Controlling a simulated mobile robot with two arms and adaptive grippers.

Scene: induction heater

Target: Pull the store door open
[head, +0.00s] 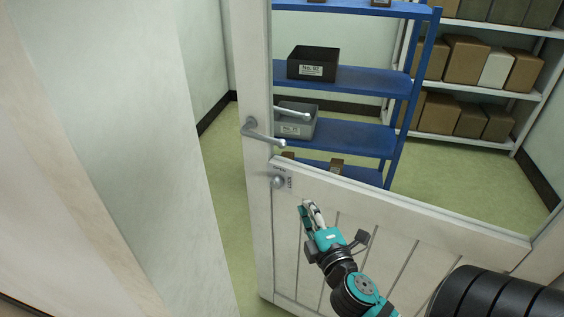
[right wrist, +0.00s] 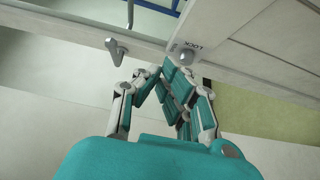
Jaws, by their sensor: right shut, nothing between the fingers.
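The white store door (head: 335,240) has a plank lower panel and a glazed or open upper half. A strip of floor shows between its left edge and the white wall at left, so it stands ajar. Its grey lever handle (head: 262,133) sits at the left edge, with a round lock knob (head: 277,182) below. My right gripper (head: 309,206) is shut and empty, in front of the panel, below and right of the lever and knob. In the right wrist view, the lever (right wrist: 115,50) and knob (right wrist: 186,57) lie beyond its fingers (right wrist: 158,72). My left gripper is not in view.
Behind the door stands a blue shelf (head: 345,80) with a black bin (head: 313,63) and a grey bin (head: 296,120). A white shelf with brown boxes (head: 465,57) is farther right. A white wall (head: 150,130) stands close at left. Green floor (head: 225,175) shows in the gap.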

